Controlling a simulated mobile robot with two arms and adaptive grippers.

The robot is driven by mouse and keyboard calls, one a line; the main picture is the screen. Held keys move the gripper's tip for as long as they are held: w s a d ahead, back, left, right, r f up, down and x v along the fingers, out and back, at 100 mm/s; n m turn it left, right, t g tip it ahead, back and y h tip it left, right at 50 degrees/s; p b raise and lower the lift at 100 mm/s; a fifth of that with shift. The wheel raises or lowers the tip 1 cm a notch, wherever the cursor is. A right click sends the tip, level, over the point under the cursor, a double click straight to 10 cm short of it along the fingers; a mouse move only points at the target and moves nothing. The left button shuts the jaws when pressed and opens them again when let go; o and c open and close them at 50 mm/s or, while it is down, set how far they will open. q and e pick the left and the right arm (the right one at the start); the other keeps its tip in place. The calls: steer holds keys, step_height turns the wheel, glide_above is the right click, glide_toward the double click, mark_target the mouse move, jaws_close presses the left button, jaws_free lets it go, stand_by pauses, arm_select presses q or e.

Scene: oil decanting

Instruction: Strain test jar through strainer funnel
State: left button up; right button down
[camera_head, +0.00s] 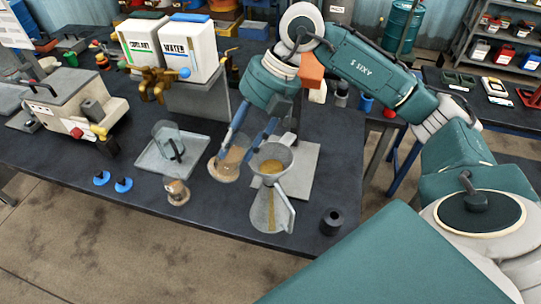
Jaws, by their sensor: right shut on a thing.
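My right gripper (236,152) reaches down with blue fingers and is shut on a clear jar (224,170) with brownish contents. The jar looks upright, just left of the funnel; I cannot tell whether its base touches the table. The grey strainer funnel (281,154) sits on top of a cone-shaped grey jug (262,212) with a handle on its right. Amber colour shows in the funnel, and an amber streak shows on the jug. My left gripper is not in view.
A clear jug (164,133) stands on a grey tray (148,160) at the left. A small brown jar (177,192) stands in front of it. Coolant (146,40) and water (190,46) containers stand behind. A black cylinder (331,221) is near the front edge.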

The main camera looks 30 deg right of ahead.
steer(key=shift+s+d+y, duration=0.15)
steer(key=shift+d+y, duration=0.25)
steer(key=shift+s+d+r+t+y, duration=0.15)
steer(key=shift+d+t+y, duration=0.15)
steer(key=shift+d+y, duration=0.25)
steer(key=shift+d+f+t+y, duration=0.15)
steer(key=shift+f+t+y, duration=0.15)
steer(key=shift+f+y, duration=0.4)
steer(key=shift+d+r+y, duration=0.1)
steer(key=shift+r+y, duration=0.2)
steer(key=shift+y, duration=0.55)
steer(key=b, duration=0.2)
steer(key=shift+f+t+y+b, duration=0.3)
steer(key=shift+f+b, duration=0.05)
steer(key=shift+b, duration=0.05)
steer(key=shift+s+r, duration=0.1)
steer(key=shift+r, duration=0.45)
steer(key=shift+d+y+b, duration=0.1)
steer(key=shift+y+b, duration=0.4)
steer(key=shift+b, duration=0.45)
steer(key=shift+f+b, duration=0.25)
steer(key=shift+b, duration=0.5)
steer(key=shift+r+t+y, duration=0.15)
steer(key=shift+t+y, duration=0.15)
steer(key=shift+y, duration=0.1)
